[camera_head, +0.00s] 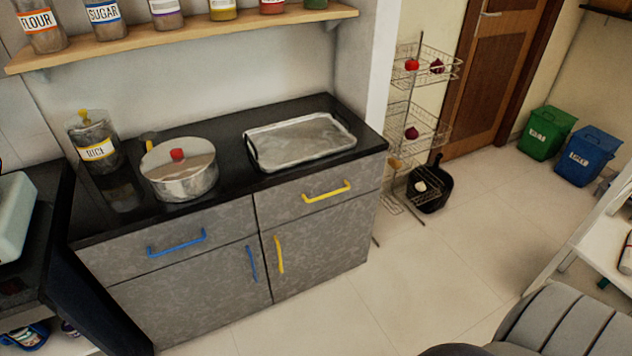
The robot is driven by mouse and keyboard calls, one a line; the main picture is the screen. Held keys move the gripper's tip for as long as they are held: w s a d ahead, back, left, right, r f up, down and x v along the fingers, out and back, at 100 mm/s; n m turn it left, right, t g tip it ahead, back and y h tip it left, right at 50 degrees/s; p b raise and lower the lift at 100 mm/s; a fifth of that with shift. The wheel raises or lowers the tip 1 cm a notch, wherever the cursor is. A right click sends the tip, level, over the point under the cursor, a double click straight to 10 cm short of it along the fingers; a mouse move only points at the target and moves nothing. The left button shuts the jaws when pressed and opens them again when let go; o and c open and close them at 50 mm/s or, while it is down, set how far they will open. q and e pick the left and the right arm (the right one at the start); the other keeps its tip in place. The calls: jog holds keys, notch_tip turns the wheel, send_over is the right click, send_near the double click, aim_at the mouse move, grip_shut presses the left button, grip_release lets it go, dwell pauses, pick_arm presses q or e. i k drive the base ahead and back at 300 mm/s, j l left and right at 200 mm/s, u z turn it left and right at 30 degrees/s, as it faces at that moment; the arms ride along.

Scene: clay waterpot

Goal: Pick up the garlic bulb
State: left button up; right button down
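A small whitish, rounded thing (420,187) that looks like the garlic bulb shows low at the wire rack, in front of a black container (430,188). It is too small to be sure what it is, or whether it lies on the rack or in the container. The wire rack (408,106) stands on the floor just right of the counter's end wall. Neither of my grippers is in view.
The rack also holds a red tomato-like item (412,64) and dark red onions (437,67). A grey counter (180,295) carries a lidded pot (180,170), a tray (300,140) and a rice jar (94,142). Bins (548,134) stand far right. The floor (440,265) before the rack is clear.

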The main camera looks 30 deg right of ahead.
aim_at(421, 187)
jog(key=z, duration=1.05)
